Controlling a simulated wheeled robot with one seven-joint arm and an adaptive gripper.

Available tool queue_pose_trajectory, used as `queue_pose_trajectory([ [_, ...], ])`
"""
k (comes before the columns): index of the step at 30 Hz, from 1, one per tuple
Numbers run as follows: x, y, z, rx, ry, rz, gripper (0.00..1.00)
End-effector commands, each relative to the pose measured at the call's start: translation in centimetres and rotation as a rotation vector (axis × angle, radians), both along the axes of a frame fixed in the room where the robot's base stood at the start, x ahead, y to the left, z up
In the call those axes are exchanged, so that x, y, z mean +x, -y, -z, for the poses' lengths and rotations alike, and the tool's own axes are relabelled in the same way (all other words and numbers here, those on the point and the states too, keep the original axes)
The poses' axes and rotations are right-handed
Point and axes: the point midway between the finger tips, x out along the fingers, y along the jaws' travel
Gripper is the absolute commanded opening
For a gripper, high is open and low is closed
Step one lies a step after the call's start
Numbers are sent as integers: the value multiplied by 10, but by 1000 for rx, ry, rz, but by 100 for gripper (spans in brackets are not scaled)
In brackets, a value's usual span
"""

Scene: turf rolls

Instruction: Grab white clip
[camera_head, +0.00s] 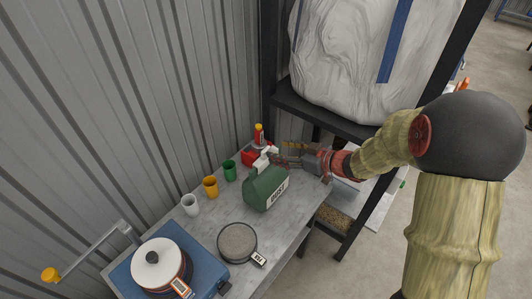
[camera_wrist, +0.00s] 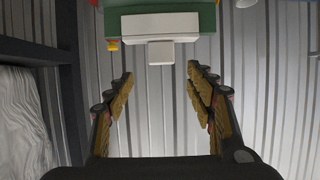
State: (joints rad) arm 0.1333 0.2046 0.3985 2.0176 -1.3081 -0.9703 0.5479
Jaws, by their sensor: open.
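The white clip (camera_head: 266,156) sits on top of a green bag-shaped container (camera_head: 266,188) with a label, on the grey bench. In the wrist view the white clip (camera_wrist: 160,35) is at the top centre, against the green container (camera_wrist: 208,18). My gripper (camera_head: 283,153) is beside the clip, on its right in the head view. In the wrist view my gripper (camera_wrist: 158,75) is open, with its two fingers apart and nothing between them. The clip lies just beyond the fingertips and looks apart from them.
A red container with a yellow cap (camera_head: 258,134) stands behind the clip. Green (camera_head: 229,171), orange (camera_head: 210,187) and white (camera_head: 190,205) cups stand left of it. A dark shelf frame (camera_head: 300,106) stands nearby.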

Motion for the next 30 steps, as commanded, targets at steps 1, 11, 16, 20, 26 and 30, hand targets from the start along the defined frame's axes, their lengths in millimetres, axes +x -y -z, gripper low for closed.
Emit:
queue_pose_trajectory([
  [1,2,-5,3,3,-2,-5,55],
  [11,17,-26,16,1,0,-5,55],
  [16,30,-44,28,0,0,-4,55],
  [20,38,-54,32,1,0,-4,55],
  [26,40,-54,32,0,1,-1,55],
  [30,40,-54,32,0,1,-1,48],
])
